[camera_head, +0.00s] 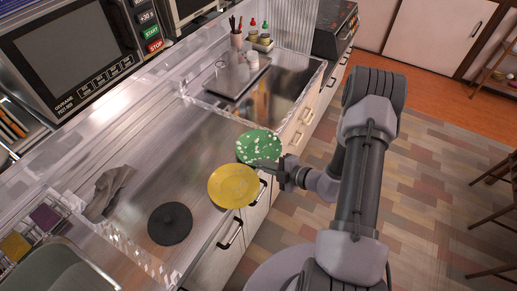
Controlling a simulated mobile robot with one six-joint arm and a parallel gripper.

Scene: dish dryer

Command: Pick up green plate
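The green plate (258,146) has white spots and is near the counter's front edge, in the middle of the camera_head view. A plain yellow plate (232,187) is just in front of it, to its lower left. My gripper (262,167) comes in from the right, with its tip at the lower edge of the green plate, close above the yellow plate's upper rim. The fingertips are small and dark here. I cannot tell whether they are open or shut, or whether they touch either plate.
A dark round disc (170,223) and a crumpled grey cloth (108,190) lie on the metal counter at left. A sink (284,97), a grey tray (238,74) and bottles stand behind. A microwave (70,50) is at upper left. Open floor is to the right.

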